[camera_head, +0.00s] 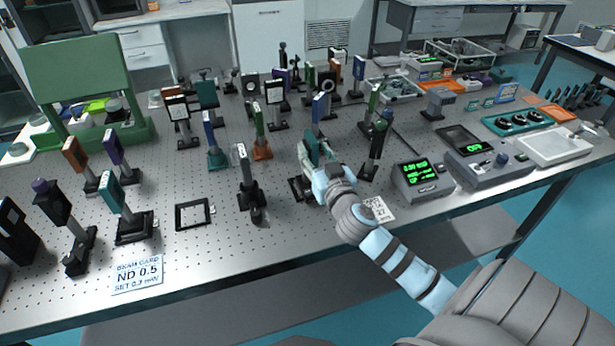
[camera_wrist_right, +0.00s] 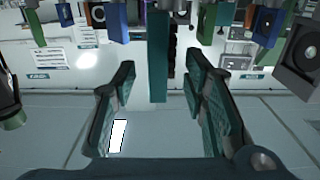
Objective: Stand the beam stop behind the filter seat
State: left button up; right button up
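A flat black square frame (camera_head: 194,213), which looks like the filter seat, lies on the optical table left of centre. My right gripper (camera_head: 312,152) is over the middle front of the table, above a black base (camera_head: 300,188). In the right wrist view its two fingers (camera_wrist_right: 160,82) are spread apart. A teal upright plate (camera_wrist_right: 158,45) shows in the gap between them, with space on both sides. What it stands on is hidden. I cannot tell which of the several post-mounted pieces is the beam stop. My left gripper is not in view.
Post-mounted optics crowd the table, including a black one (camera_head: 246,180) left of my gripper and a tall one (camera_head: 376,145) right of it. A meter (camera_head: 422,180) stands further right. A card reading ND 0.5 (camera_head: 137,274) lies at front left. The table around the black frame is fairly clear.

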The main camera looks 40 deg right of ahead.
jog(key=x, duration=0.3)
jog(key=shift+w+d+r, duration=0.1)
jog(key=shift+w+r, duration=0.1)
jog(key=shift+r, duration=0.1)
grip_shut()
